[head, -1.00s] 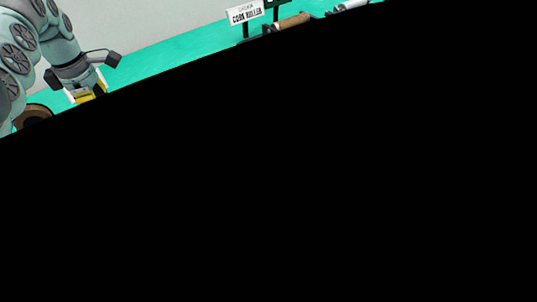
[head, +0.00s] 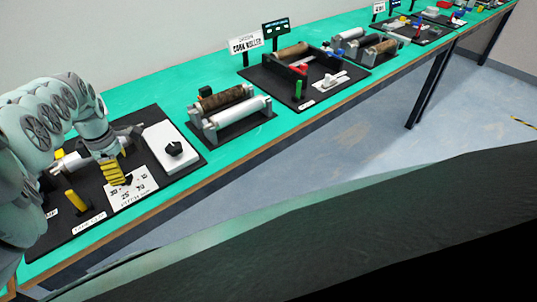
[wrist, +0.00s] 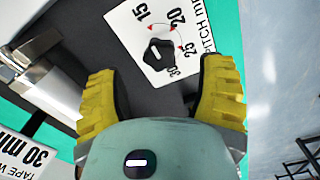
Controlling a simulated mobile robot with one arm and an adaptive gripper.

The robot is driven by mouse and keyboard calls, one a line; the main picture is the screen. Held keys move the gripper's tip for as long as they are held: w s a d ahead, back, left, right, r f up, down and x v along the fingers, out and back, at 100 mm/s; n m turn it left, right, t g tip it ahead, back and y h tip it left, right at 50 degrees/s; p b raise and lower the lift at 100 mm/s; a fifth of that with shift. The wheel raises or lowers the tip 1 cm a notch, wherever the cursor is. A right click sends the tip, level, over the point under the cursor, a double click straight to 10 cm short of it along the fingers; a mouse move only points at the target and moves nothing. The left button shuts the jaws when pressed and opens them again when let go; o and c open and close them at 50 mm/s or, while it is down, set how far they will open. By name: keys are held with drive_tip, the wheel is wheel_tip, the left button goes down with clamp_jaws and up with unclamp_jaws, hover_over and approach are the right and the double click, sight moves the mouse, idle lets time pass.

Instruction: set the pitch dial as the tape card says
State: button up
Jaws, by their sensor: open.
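The pitch dial is a black lobed knob (wrist: 159,53) on a white plate (wrist: 120,20) marked 15, 20, 25, 30 and PITCH, with red arrows round it. Its pointer direction is hard to tell. In the head view its plate (head: 131,196) lies on the black base at left, partly behind my fingers. The tape card (wrist: 22,158) at lower left of the wrist view reads 30 mm and is cut off by the edge. My gripper (wrist: 160,72) is open and empty, its yellow fingers either side of the knob in view; it shows in the head view (head: 116,176).
A white box with a black knob (head: 175,148) stands right of the plate. A yellow post (head: 75,201) stands at left. A metal roller (wrist: 50,88) is left of my fingers. Roller stations (head: 232,110) run along the green bench to the right.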

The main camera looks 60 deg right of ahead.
sight(127, 181)
drive_tip(key=shift+f+b, duration=0.95)
drive_tip(key=shift+f, duration=0.85)
drive_tip(key=shift+d, duration=0.1)
drive_tip(key=shift+o, duration=0.4)
drive_tip(key=c, duration=1.3)
drive_tip(key=shift+o, duration=0.2)
